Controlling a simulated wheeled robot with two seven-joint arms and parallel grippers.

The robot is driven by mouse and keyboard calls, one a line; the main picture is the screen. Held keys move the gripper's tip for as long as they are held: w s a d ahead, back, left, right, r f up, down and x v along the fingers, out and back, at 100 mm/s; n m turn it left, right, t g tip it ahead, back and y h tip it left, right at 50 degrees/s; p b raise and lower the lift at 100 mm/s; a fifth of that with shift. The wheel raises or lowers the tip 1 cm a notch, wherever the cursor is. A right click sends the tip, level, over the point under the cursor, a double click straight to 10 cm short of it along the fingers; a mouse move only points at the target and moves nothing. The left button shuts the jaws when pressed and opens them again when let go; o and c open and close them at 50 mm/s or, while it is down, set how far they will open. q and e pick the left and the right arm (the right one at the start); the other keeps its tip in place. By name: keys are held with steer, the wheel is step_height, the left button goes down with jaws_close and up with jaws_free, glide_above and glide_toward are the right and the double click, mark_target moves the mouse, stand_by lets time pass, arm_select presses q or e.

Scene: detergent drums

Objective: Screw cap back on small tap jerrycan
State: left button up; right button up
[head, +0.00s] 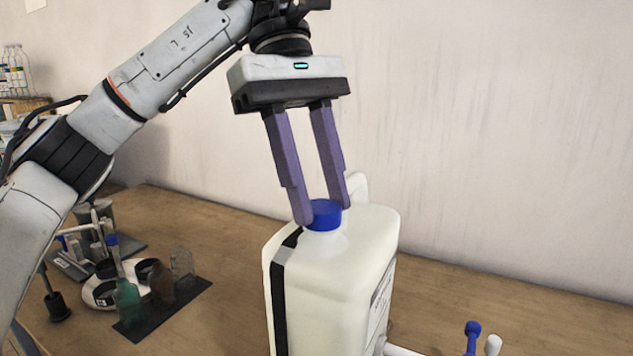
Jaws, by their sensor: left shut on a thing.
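The small tap jerrycan (340,270) is a white container with a black vertical stripe and a label on its right side. It stands upright in the middle foreground. The blue cap (324,216) sits at the jerrycan's neck, on its top. My left gripper (325,213) reaches down from above, its two purple fingers shut on the cap from both sides. Whether the cap is fully seated on the thread cannot be told. A white tap with a blue handle (471,336) shows at the lower right. My right gripper is not in view.
A dark tray (165,310) with small green, brown and clear bottles lies left of the jerrycan. Further left are a white dish, a dark mat and lab items. The wooden table (520,300) is bare towards the wall at right. A shelf with bottles stands far left.

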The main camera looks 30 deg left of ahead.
arm_select(q)
steer(key=shift+f+m, duration=0.2)
steer(key=shift+m, duration=0.1)
steer(key=m, duration=0.2)
steer(key=m+g+y, duration=0.1)
steer(key=m, duration=0.1)
steer(key=shift+w+d+r+g, duration=0.1)
steer(key=shift+g, duration=0.2)
steer(key=o, duration=1.6)
